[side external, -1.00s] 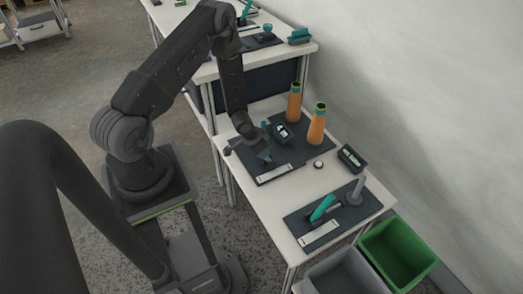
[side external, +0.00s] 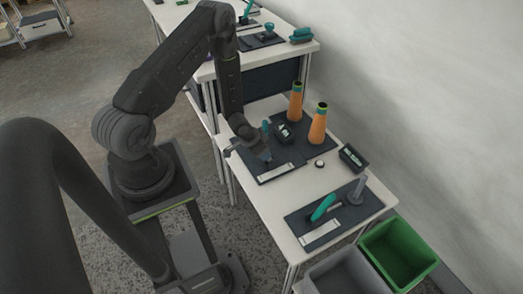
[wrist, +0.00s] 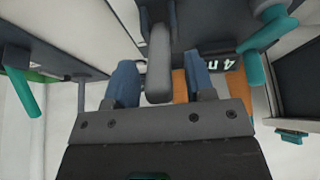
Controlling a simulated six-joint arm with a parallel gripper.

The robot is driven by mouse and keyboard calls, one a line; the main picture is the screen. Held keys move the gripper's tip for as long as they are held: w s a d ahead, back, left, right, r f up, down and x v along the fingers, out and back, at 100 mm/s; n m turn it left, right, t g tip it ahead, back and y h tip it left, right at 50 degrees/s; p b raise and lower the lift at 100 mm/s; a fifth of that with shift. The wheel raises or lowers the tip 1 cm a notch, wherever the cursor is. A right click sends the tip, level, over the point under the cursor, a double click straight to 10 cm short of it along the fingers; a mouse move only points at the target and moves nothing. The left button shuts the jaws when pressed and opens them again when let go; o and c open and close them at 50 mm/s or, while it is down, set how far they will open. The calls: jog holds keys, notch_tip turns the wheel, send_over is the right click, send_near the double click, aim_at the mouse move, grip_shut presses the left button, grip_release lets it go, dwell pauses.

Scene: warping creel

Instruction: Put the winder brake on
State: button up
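My gripper (side external: 262,154) is low over a dark panel (side external: 289,171) with a white label (side external: 275,173), at the near left of the bench. In the wrist view its two blue fingers (wrist: 160,82) are apart, one on each side of a grey rounded bar (wrist: 159,55), with gaps visible on both sides. A teal handle (side external: 265,127) stands just behind my gripper. A second dark panel (side external: 345,221) at the front holds a tilted teal lever (side external: 322,207) and a grey post (side external: 357,191). I cannot tell which part is the winder brake; the labels are unreadable.
Two orange cones (side external: 296,101) (side external: 318,124) stand behind my gripper. Black display boxes (side external: 283,132) (side external: 352,157) and a white round button (side external: 319,164) are on the bench. A green bin (side external: 397,248) and a grey bin (side external: 345,276) stand off the front end.

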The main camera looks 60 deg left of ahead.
jog(key=shift+r, duration=0.15)
jog(key=v, duration=1.3)
jog(key=shift+s+r, duration=0.2)
jog(key=shift+r, duration=0.05)
jog(key=w+d+r+y, duration=0.1)
jog(key=d+r+y, duration=0.15)
jog(key=r, duration=0.75)
jog(key=w+d+r+y, duration=0.1)
jog(key=d+r, duration=0.2)
jog(key=r, duration=0.7)
jog(key=s+d+r+h, duration=0.3)
jog(key=s+d+r, duration=0.9)
jog(key=shift+d, duration=0.2)
